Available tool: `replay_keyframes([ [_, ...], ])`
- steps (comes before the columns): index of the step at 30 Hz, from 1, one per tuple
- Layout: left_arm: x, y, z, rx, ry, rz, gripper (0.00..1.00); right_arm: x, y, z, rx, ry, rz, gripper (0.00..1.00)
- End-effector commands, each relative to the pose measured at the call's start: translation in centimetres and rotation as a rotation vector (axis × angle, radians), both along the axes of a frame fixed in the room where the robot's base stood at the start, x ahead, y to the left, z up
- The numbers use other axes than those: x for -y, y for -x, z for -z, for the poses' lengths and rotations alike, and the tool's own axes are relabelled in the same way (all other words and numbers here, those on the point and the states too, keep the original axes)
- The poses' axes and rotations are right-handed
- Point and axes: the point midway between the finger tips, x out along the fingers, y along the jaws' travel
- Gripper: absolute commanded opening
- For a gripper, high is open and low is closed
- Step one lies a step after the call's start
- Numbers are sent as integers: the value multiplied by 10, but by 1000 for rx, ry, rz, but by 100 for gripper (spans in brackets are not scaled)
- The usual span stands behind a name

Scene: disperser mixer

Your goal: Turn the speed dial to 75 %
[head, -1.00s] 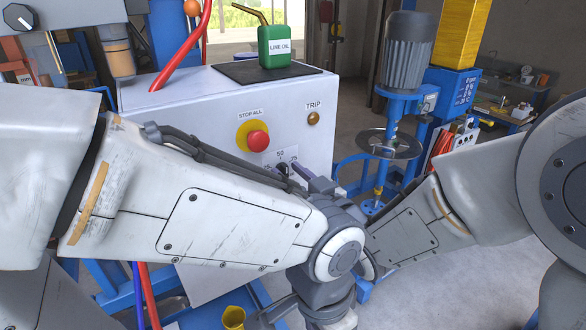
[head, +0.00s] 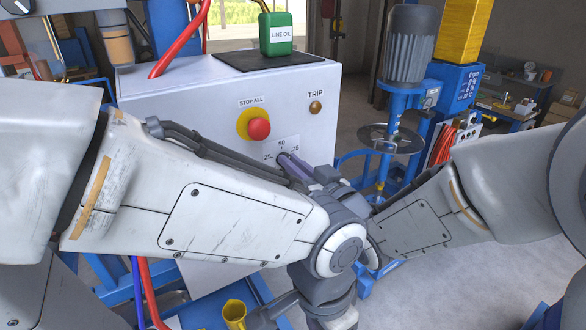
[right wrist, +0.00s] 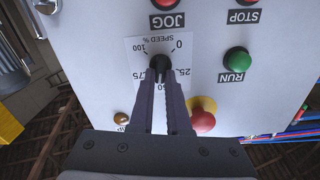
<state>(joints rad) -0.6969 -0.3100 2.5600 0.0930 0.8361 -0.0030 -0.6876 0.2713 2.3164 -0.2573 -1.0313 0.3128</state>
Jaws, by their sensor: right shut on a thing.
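The speed dial (right wrist: 160,62) is a small black knob on a white scale plate (right wrist: 140,46), low on the front of a pale control box (head: 190,100). In the right wrist view the scale appears upside down, with 100 at left, 0 at right and 75 at lower left. My right gripper (right wrist: 161,76) has its purple-grey fingers on both sides of the knob and is shut on it. The fingers (head: 287,158) also show in the head view, partly covering the plate. I cannot tell where the knob's pointer is. My left gripper's fingers are not visible.
A red stop button (head: 259,128) and a TRIP lamp (head: 315,107) sit above the dial. The wrist view shows a green RUN button (right wrist: 236,60) nearby. My forearms cross in front of the box.

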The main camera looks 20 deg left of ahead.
Motion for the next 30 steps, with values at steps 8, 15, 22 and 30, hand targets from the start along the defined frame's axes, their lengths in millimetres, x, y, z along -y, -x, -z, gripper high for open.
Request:
replay_keyframes([
  [8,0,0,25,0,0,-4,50,1,-2,3,-197,-158,-1,0],
  [15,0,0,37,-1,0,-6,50,2,-3,4,-377,-297,-1,0],
  [22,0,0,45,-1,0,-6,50,3,-4,4,-540,-423,-2,0],
  [30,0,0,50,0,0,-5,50,3,-4,5,-688,-536,-2,0],
])
